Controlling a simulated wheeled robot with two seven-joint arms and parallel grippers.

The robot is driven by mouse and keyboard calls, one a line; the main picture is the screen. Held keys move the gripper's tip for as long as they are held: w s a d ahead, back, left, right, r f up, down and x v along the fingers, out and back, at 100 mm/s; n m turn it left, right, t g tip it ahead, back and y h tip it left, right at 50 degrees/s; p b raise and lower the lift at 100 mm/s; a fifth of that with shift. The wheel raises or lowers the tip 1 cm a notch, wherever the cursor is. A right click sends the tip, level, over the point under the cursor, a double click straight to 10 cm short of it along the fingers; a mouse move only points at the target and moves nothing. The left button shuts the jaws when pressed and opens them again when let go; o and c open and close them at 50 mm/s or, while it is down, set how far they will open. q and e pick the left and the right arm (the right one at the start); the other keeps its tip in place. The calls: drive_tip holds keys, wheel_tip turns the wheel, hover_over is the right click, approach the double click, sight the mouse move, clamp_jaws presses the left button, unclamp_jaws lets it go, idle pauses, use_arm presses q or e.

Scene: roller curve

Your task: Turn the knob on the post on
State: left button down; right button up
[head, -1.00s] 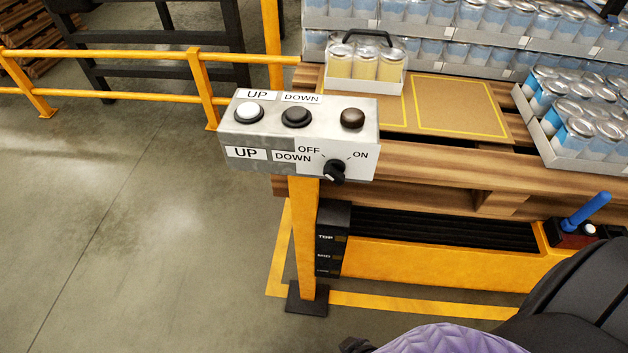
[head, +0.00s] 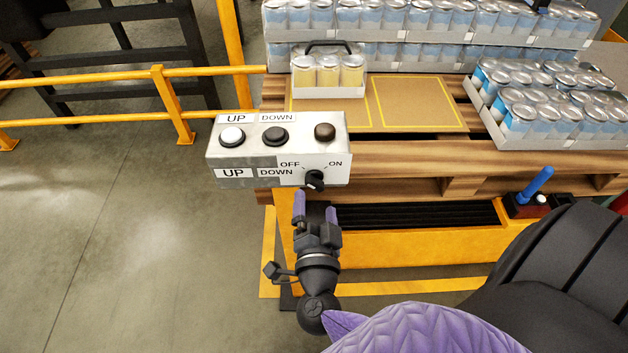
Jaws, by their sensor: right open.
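The black knob (head: 315,180) sits on the front face of a grey control box (head: 222,152), low and right of centre. OFF is printed at its upper left and ON at its upper right. The box stands on a yellow post (head: 284,215), partly hidden by my right arm. My right gripper (head: 314,200) is just below the knob, with its two purple-tipped fingers apart, pointing up at the box. It looks empty, and a small gap seems to separate it from the knob. My left gripper is not in view.
The box top has a white button (head: 232,136), a black one (head: 275,136) and a brown one (head: 324,132). Behind stands a pallet (head: 400,157) with trays of cans (head: 560,110). A yellow rail (head: 90,76) runs at left. A blue-handled lever (head: 535,184) is at right.

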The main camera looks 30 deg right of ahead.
sight(315, 188)
drive_tip(key=x, duration=0.5)
drive_tip(key=shift+a, duration=0.1)
drive_tip(key=shift+c, duration=1.7)
drive_tip(key=c, duration=0.9)
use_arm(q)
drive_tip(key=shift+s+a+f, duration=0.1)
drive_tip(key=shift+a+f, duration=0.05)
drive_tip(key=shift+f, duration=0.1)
use_arm(e)
drive_tip(key=shift+c, duration=0.2)
